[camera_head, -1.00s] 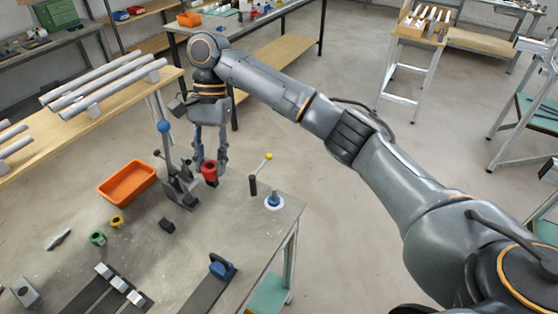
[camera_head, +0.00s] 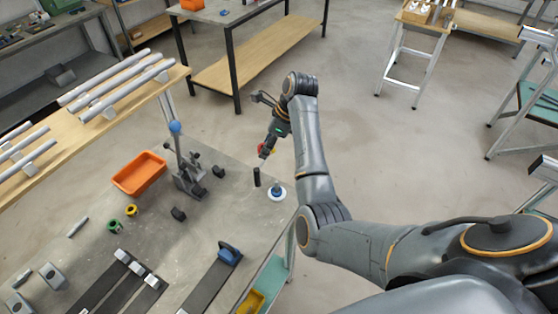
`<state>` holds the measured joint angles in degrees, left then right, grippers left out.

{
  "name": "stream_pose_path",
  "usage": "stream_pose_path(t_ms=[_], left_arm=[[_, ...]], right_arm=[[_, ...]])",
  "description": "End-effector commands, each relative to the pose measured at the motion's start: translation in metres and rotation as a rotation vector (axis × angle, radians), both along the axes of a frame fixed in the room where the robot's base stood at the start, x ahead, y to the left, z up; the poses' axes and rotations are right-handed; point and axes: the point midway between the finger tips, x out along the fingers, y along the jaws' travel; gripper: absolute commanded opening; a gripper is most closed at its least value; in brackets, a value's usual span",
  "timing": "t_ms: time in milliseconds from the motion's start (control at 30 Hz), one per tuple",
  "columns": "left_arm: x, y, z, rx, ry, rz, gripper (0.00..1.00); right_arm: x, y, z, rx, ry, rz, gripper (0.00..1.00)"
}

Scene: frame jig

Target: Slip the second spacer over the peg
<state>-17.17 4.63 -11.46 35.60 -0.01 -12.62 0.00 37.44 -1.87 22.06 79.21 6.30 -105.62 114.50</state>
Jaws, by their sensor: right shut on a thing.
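My right gripper (camera_head: 270,142) is shut on the red spacer (camera_head: 264,151) and holds it above the back right corner of the grey workbench (camera_head: 195,228). The likely peg is a short upright on a white round base (camera_head: 277,198) with a blue part (camera_head: 277,190) around or on it; which is too small to tell. It stands near the right edge, below and right of the red spacer and apart from it. A green ring (camera_head: 114,226) and a yellow ring (camera_head: 131,210) lie on the left of the bench. My left gripper is not in view.
A black upright post (camera_head: 257,177) stands close below the red spacer. A lever press with a blue knob (camera_head: 176,128) and an orange bin (camera_head: 139,174) stand further left. Dark blocks (camera_head: 178,214) and a blue-handled tool (camera_head: 229,254) lie on the bench.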

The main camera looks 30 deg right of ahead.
Motion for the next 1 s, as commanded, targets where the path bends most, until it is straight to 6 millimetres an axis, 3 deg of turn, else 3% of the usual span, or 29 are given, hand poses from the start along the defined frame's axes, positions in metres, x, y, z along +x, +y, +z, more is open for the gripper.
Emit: stream_pose_path(t_ms=[133,300,1000], left_arm=[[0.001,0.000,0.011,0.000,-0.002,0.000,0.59],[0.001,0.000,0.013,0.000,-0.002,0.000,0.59],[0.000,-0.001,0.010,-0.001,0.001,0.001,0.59]], right_arm=[[-0.026,-0.010,-0.034,0.002,-0.001,-0.138,0.01],[-0.039,-0.015,-0.052,-0.001,-0.005,-0.203,0.01],[-0.040,-0.016,-0.101,-0.002,-0.006,-0.206,0.01]])
